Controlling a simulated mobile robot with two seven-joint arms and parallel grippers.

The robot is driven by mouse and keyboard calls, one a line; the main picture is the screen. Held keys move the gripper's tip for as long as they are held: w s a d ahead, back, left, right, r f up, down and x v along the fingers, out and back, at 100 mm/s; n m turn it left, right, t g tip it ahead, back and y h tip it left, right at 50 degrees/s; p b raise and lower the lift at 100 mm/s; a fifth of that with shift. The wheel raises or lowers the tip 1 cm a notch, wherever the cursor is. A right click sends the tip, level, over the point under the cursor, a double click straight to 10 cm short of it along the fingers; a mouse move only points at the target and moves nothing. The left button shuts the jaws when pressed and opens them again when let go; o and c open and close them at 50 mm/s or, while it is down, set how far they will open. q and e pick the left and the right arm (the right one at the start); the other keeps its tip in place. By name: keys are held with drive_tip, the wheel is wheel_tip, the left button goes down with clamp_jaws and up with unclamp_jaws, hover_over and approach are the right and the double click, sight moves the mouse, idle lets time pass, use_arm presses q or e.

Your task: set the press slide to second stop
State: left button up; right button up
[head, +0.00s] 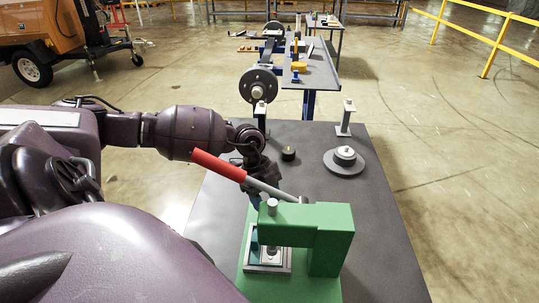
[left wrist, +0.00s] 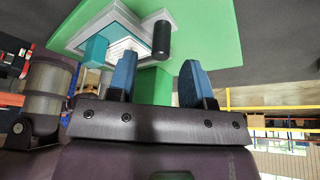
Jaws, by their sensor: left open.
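The green press (head: 330,240) stands on the dark table, with a red-handled lever (head: 218,165) sloping up to the left. Under its head, a teal block (head: 256,245) sits in a light grey frame (head: 280,268). The left wrist view shows the teal block (left wrist: 95,50), the pale frame (left wrist: 70,32) and a dark cylindrical knob (left wrist: 162,38). My left gripper (left wrist: 160,80) is open and empty, its blue fingers apart and close to the frame and knob. In the head view it is behind the press, partly hidden by the lever. My right gripper is not in view.
On the table (head: 385,250) behind the press are a small dark knob (head: 288,153), a round grey disc with a hub (head: 344,161) and a small post stand (head: 345,120). A farther bench (head: 320,70) holds parts. The table's right side is clear.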

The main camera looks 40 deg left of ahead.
use_arm(q)
drive_tip(key=shift+x, duration=1.8)
drive_tip(key=shift+c, duration=0.3)
clamp_jaws()
